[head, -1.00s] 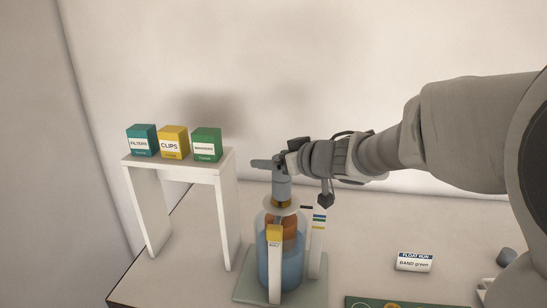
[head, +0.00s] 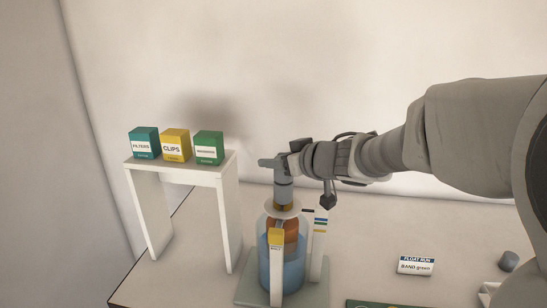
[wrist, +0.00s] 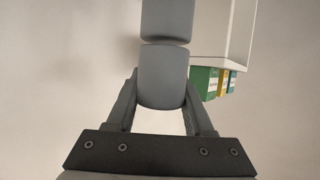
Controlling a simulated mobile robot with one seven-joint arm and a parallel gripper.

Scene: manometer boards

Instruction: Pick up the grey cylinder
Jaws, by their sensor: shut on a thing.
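In the head view my gripper (head: 280,162) is shut on a grey cylinder (head: 284,174) above the clear jar of blue liquid (head: 281,272). The wrist view shows the held grey cylinder (wrist: 162,78) between both fingers. A second grey cylinder (wrist: 165,20) lines up with its end, a thin dark line between them. In the head view this second one (head: 284,194) is just below the held one and over a white disc (head: 282,208) at the jar's top. I cannot tell whether the two touch. An orange float (head: 290,236) shows inside the jar.
White uprights with coloured bands (head: 276,270) stand close around the jar. A white shelf (head: 227,173) with several boxes stands to the left. The table behind the card is clear.

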